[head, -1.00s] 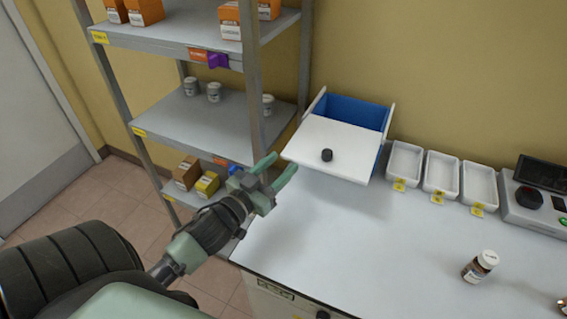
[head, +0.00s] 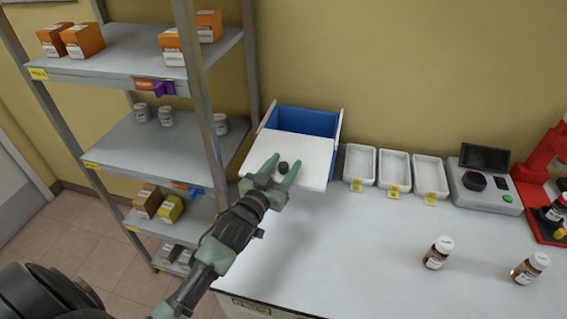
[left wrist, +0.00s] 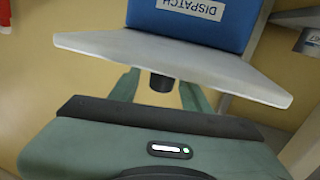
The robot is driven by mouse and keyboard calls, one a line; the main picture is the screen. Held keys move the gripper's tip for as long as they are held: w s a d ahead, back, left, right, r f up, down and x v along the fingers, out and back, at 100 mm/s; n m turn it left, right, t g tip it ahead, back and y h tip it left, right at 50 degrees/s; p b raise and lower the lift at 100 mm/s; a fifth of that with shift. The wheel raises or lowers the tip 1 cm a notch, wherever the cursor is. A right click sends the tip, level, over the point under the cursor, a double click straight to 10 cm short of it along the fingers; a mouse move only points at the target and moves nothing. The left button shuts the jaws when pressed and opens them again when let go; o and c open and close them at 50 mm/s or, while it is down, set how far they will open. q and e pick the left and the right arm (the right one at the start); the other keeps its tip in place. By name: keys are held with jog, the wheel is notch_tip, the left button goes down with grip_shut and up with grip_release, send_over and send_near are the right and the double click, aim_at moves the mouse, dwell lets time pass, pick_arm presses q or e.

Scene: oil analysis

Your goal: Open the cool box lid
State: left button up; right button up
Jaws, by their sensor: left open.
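The cool box (head: 309,121) is a blue box at the back left of the bench. Its white lid (head: 312,161) lies toward the front, and blue shows behind it. A black knob (head: 283,165) sits on the lid. My left gripper (head: 278,168) is open, with its two green fingers on either side of the knob; I cannot tell if they touch it. In the left wrist view the knob (left wrist: 161,82) shows between the fingers, below the lid (left wrist: 180,62), with the blue box (left wrist: 190,22) labelled DISPATCH above. My right gripper is out of view.
A shelf rack (head: 140,75) with boxes and jars stands left of the bench. Several white trays (head: 394,171), a grey device (head: 485,180) and a red stand (head: 545,165) line the back right. Two brown bottles (head: 437,253) stand in front; the bench's front left is clear.

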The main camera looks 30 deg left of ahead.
pick_arm(q)
grip_shut()
dwell(1.4)
